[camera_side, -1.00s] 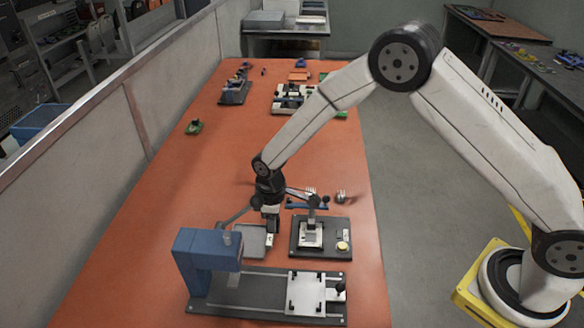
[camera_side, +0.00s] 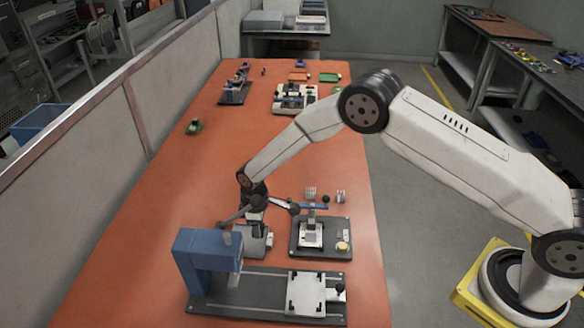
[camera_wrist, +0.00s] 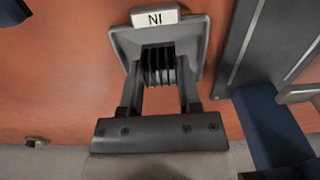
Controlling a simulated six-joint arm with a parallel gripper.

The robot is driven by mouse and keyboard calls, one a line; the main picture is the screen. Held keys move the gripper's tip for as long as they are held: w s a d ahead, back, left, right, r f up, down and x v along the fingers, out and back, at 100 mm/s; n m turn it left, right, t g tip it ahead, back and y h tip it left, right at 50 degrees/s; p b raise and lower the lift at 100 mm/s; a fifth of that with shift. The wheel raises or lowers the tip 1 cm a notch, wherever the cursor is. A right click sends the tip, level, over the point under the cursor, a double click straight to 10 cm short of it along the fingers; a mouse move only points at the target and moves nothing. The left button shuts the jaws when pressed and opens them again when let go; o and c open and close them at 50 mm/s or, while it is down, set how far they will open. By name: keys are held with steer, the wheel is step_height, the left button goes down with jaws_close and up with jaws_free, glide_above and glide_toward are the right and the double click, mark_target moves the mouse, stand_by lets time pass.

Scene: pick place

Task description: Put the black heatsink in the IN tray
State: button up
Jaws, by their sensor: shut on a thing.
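The black heatsink (camera_wrist: 158,66) is a finned block between my fingers in the wrist view. My gripper (camera_wrist: 160,88) is shut on it; in the side view my gripper (camera_side: 256,222) is over the far part of the IN tray. The IN tray (camera_wrist: 124,40) is a shallow grey tray with a white label (camera_wrist: 155,17) that reads upside down in the wrist view. The heatsink overlaps the tray's inside there; I cannot tell whether it touches the floor. In the side view the tray (camera_side: 255,248) is partly hidden by my gripper.
A blue press-like machine (camera_side: 208,256) on a dark rail base stands close in front of the tray. A dark fixture (camera_side: 332,241) with a yellow button is to its right. Two silver finned pieces (camera_side: 311,192) (camera_side: 340,196) stand behind that.

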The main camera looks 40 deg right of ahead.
steer(key=shift+w+f, duration=0.15)
steer(key=shift+f, duration=1.5)
steer(key=shift+f, duration=0.15)
steer(key=o, duration=1)
steer(key=shift+o, duration=0.2)
step_height(320, 180, up, 12)
steer(key=shift+r, duration=0.15)
